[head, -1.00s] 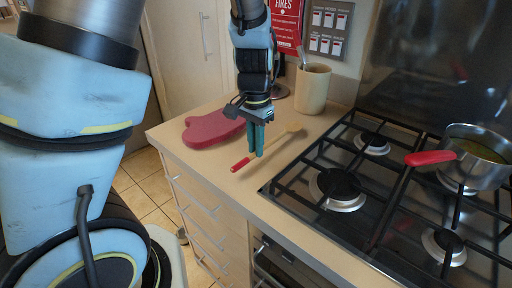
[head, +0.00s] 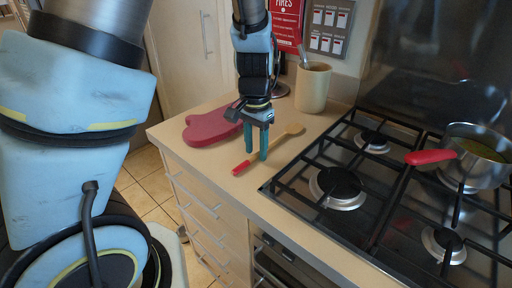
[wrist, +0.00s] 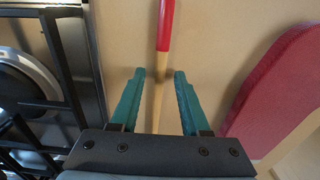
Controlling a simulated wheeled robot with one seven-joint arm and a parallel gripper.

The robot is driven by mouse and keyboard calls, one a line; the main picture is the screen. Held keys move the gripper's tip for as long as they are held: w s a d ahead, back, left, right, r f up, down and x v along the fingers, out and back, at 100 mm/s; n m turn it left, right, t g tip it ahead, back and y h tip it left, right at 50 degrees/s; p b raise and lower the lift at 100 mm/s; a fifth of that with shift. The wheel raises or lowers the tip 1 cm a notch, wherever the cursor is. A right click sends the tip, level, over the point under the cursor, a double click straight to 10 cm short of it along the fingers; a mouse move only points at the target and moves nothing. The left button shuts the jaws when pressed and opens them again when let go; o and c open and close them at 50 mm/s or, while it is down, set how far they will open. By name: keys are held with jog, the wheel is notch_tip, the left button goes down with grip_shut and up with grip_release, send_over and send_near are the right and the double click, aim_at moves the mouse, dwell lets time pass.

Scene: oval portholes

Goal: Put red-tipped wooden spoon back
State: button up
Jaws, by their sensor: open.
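The red-tipped wooden spoon (head: 272,144) lies on the wooden counter between the red mitt-shaped mat and the stove, its red end toward the front edge. In the wrist view its red end (wrist: 166,25) points up the picture and its wooden handle (wrist: 157,105) runs between my fingers. My gripper (head: 256,158) is open, pointing down over the spoon with a finger on either side of the handle; it also shows in the wrist view (wrist: 160,73). I cannot tell whether the fingertips touch the counter. A beige utensil crock (head: 312,88) with a utensil in it stands at the back.
The red mat (head: 212,131) lies left of my gripper. The stove (head: 375,200) with black grates is at the right, bearing a red-handled pot (head: 478,160). The counter's front edge is close to the spoon's red end.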

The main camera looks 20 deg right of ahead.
notch_tip(320, 180, up, 12)
jog(key=shift+b, duration=0.45)
jog(key=a+f+n, duration=0.2)
jog(key=a+n, duration=0.1)
jog(key=a, duration=0.5)
jog(key=a+f+n+t, duration=0.1)
jog(key=a+n, duration=0.3)
jog(key=a, duration=0.5)
jog(key=w+a+f+n, duration=0.1)
jog(key=a+n, duration=0.3)
jog(key=a, duration=0.4)
jog(key=shift+a+f+t, duration=0.2)
jog(key=shift+f+t, duration=0.1)
jog(key=shift+f, duration=0.55)
